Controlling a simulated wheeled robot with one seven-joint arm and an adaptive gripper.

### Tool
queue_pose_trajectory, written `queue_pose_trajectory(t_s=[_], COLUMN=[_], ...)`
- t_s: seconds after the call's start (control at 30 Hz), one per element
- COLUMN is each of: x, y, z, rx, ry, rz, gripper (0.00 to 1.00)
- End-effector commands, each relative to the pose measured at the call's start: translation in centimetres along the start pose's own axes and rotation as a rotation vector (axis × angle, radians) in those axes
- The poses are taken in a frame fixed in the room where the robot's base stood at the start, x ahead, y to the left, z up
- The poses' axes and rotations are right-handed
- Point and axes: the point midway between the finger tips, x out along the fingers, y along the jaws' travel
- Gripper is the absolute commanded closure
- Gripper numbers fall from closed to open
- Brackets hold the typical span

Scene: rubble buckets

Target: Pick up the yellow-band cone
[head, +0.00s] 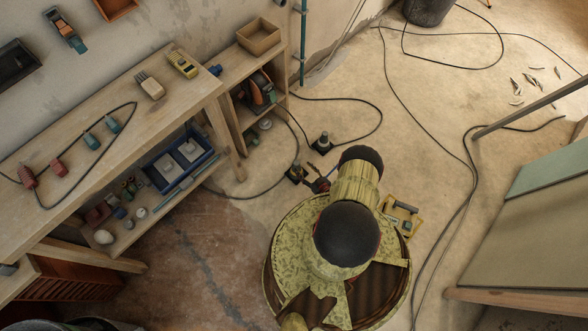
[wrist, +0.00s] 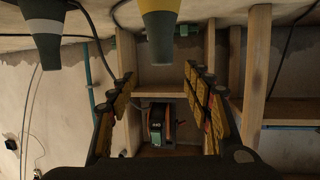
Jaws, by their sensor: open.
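The yellow-band cone (wrist: 160,22) shows at the top of the wrist view, dark with a broad yellow band, its narrow end pointing down in this upside-down picture. In the head view it appears to be the left of two small dark cones (head: 296,172) on the floor; its band colour is unclear there. A second dark cone with a pale grey band (wrist: 45,35) stands beside it, and in the head view (head: 322,142) it is farther off. My gripper (wrist: 160,84) is open and empty, its fingers apart. In the head view my gripper (head: 318,185) is low, close right of the nearer cone.
A small wooden shelf (head: 262,75) with a green and red tool stands behind the cones. A workbench (head: 120,110) is on the left. Black cables (head: 382,122) cross the floor. A yellowish box-like item (head: 402,214) lies right of my arm. Open floor lies right of the cones.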

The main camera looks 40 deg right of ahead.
Motion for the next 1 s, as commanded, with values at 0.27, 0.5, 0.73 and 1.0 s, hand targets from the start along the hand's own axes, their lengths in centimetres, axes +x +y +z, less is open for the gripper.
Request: queue_pose_trajectory(t_s=[0.27,0.5,0.73,1.0], x=[2.9,6.2,7.4,7.3], y=[-0.2,-0.4,-0.4,-0.3], z=[0.4,1.0,0.8,0.8], rx=[-0.001,-0.002,-0.001,0.0], ry=[-0.001,0.0,-0.002,-0.002], rz=[-0.003,-0.003,0.0,0.0], gripper=[0.5,0.5,0.5,0.56])
